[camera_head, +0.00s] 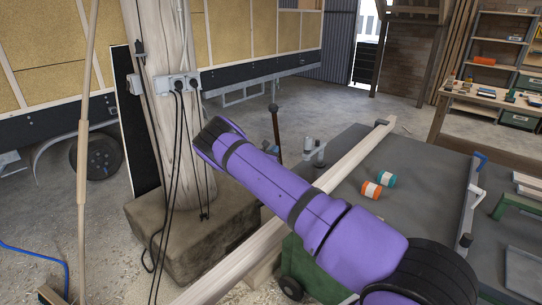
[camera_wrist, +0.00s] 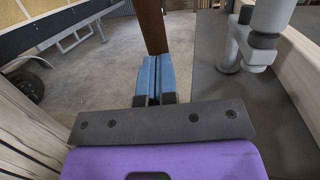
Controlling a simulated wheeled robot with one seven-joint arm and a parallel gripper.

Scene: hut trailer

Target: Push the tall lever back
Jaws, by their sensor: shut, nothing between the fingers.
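The tall lever is a thin brown bar (camera_head: 276,133) with a dark round knob on top, standing upright beyond my purple arm in the head view. Its lower part is hidden behind the arm. In the wrist view the lever (camera_wrist: 152,28) shows as a brown bar just beyond my fingertips, slightly tilted, its top out of frame. My gripper (camera_wrist: 155,62) has blue fingers that lie together, with nothing between them. I cannot tell whether the fingertips touch the lever.
A grey metal fitting (camera_head: 314,150) stands right of the lever, close by in the wrist view (camera_wrist: 236,45). A long wooden beam (camera_head: 345,162) crosses the dark table (camera_head: 420,185). A wooden post (camera_head: 172,110) with cables stands at left. Concrete floor lies open behind.

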